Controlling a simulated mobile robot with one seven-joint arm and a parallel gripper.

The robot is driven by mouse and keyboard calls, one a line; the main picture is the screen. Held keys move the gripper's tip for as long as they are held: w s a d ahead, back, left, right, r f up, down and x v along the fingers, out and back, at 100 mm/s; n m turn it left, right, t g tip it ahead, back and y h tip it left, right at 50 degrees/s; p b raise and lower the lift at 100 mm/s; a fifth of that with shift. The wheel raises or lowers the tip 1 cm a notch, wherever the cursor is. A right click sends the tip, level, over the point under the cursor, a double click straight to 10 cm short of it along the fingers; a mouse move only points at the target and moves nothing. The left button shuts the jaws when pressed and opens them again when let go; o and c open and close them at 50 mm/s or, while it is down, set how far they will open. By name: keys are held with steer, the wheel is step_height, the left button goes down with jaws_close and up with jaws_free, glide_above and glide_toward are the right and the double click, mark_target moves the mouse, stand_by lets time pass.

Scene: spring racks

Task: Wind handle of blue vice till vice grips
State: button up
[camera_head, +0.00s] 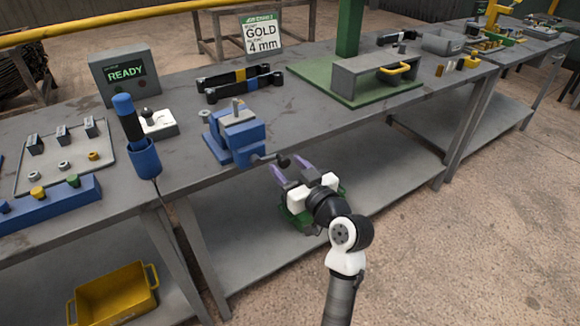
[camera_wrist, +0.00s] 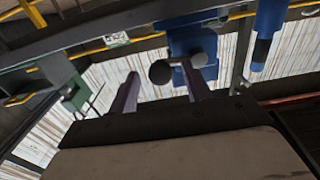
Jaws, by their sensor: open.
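The blue vice (camera_head: 235,132) stands at the front edge of the grey bench, and a small bolt-like piece shows at its top. Its dark handle (camera_head: 270,160) sticks out past the bench edge and ends in a dark ball (camera_head: 283,161). My gripper (camera_head: 292,172) is open just in front of and below the handle, with its purple fingers apart. In the wrist view my gripper (camera_wrist: 160,85) has the handle's dark ball (camera_wrist: 160,72) between the lines of its fingers, beyond the tips or near them. The blue vice (camera_wrist: 193,42) shows behind. Contact cannot be told.
A blue holder (camera_head: 144,157) with a blue-handled tool stands left of the vice. Black bars (camera_head: 240,82) lie behind it. A green plate with a grey cover (camera_head: 375,76) is to the right. A lower shelf (camera_head: 250,230) lies under the bench.

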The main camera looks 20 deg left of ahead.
steer(key=shift+c, duration=0.2)
steer(key=c, duration=1)
steer(key=shift+o, duration=0.2)
steer(key=shift+f+m, duration=0.15)
steer(key=shift+m, duration=0.15)
steer(key=f+m, duration=0.1)
steer(key=m, duration=0.1)
steer(key=s+f+m+p, duration=0.1)
steer(key=m, duration=0.1)
steer(key=a+f+m+p, duration=0.1)
steer(key=m, duration=0.2)
steer(key=shift+s, duration=0.15)
steer(key=m+p, duration=0.1)
steer(key=m, duration=0.1)
steer(key=s+a+m+p, duration=0.1)
steer(key=m, duration=0.1)
steer(key=f+m+p, duration=0.1)
steer(key=p, duration=0.1)
steer(key=shift+s+a+m, duration=0.15)
steer(key=shift+s+m, duration=0.25)
steer(key=m+p, duration=0.1)
steer(key=m, duration=0.1)
steer(key=s+a+m+p, duration=0.1)
steer(key=m+p, duration=0.1)
steer(key=s+a+m+p, duration=0.1)
steer(key=m+p, duration=0.1)
steer(key=shift+s+f, duration=0.2)
steer(key=shift+s, duration=0.05)
steer(key=shift+c, duration=0.2)
steer(key=shift+m, duration=0.3)
